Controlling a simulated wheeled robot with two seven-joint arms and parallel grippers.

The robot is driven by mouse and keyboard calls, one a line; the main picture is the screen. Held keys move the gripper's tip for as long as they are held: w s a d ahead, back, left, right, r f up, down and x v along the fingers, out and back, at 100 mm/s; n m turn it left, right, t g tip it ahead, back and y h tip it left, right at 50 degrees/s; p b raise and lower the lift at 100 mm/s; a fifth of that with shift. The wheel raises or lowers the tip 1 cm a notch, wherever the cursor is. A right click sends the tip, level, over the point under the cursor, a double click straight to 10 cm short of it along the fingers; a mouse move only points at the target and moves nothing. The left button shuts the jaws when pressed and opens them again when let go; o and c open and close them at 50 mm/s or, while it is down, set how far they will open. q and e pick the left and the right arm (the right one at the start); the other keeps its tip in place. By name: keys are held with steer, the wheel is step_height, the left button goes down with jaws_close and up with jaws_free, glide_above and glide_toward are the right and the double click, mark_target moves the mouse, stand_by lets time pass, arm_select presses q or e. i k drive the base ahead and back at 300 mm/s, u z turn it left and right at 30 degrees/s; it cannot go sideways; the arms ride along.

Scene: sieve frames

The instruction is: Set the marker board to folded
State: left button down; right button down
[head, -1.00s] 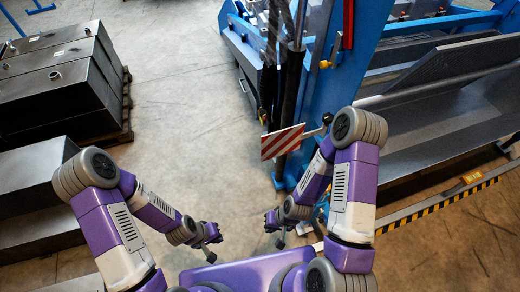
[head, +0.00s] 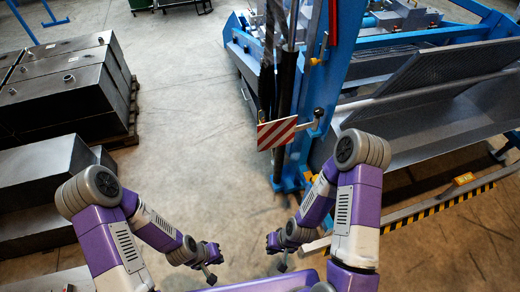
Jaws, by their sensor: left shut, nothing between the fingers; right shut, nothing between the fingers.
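The marker board (head: 277,133), a small plate with red and white diagonal stripes, is in the upper middle of the head view. It sticks out to the left from a blue machine post (head: 321,90), joined by a short bracket (head: 312,120) with a dark round end. My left gripper (head: 212,279) is low in the picture, left of the board, shut and empty. My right gripper (head: 282,267) is below the board in the picture, also shut and empty. Both are clearly apart from the board.
Dark metal boxes (head: 60,95) stand on a pallet at the left, with a grey block (head: 45,170) nearer. A grey trough (head: 440,120) and a yellow-black striped rail (head: 440,207) lie right of the post. The concrete floor (head: 190,110) between is clear.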

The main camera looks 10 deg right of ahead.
mark_target(278, 132)
steer(key=k, duration=0.85)
steer(key=u, duration=0.75)
steer(key=i, duration=1.85)
steer(key=z, duration=0.85)
steer(key=i, duration=0.35)
steer(key=z, duration=0.4)
